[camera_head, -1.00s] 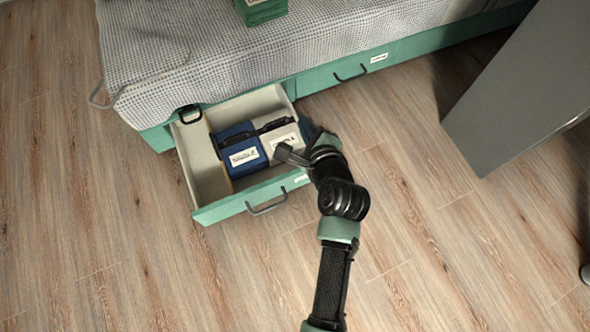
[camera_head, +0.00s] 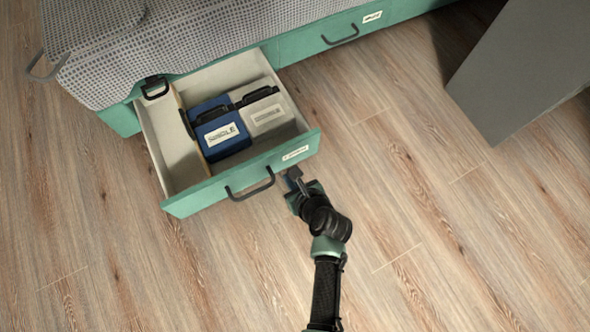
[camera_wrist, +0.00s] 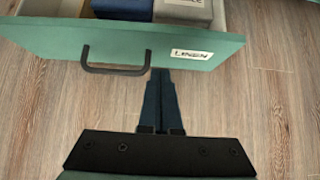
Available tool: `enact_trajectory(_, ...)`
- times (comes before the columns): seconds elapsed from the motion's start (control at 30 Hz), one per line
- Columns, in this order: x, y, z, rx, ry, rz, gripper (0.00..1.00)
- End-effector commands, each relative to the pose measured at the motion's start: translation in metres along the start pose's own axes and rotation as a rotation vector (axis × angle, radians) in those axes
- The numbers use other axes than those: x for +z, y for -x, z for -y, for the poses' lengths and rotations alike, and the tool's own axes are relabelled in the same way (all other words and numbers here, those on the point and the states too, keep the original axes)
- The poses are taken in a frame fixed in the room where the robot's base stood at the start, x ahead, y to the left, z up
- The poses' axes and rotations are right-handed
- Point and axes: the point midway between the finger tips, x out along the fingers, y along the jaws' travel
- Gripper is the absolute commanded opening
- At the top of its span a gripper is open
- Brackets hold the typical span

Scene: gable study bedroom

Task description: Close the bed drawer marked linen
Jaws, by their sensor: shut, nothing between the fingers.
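The linen drawer (camera_head: 213,190) is pulled out from under the bed, with a green front, a dark bar handle (camera_head: 250,186) and a white label (camera_head: 295,153). In the wrist view the label (camera_wrist: 191,54) reads "Linen" on the drawer front (camera_wrist: 222,56). Inside lie a blue case (camera_head: 220,129) and a pale grey case (camera_head: 264,110). My gripper (camera_head: 293,177) is shut and empty, just outside the drawer front near its right part. In the wrist view its fingertips (camera_wrist: 161,74) are at the front's lower edge, right of the handle; I cannot tell whether they touch.
A second green drawer (camera_head: 300,41) to the right has its own handle and label and sits flush in the bed. A grey furniture panel (camera_head: 520,75) stands at the upper right. The wooden floor (camera_head: 430,220) around the drawer is clear.

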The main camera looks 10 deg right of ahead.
Motion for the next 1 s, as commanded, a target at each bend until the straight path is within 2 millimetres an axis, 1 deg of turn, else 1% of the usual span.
enact_trajectory(0.03, -0.004, -0.015, 0.0, 0.0, 0.002, 0.002, 0.0)
enact_trajectory(0.23, -0.003, -0.047, 0.001, -0.001, 0.003, 0.002, 0.0)
enact_trajectory(0.3, 0.007, -0.054, 0.0, 0.0, 0.005, 0.004, 0.0)
enact_trajectory(0.4, 0.016, -0.062, 0.001, -0.001, 0.004, 0.003, 0.0)
enact_trajectory(0.63, 0.027, -0.069, 0.0, -0.001, 0.002, 0.001, 0.0)
enact_trajectory(1.0, 0.029, -0.068, 0.0, -0.001, 0.001, 0.0, 0.0)
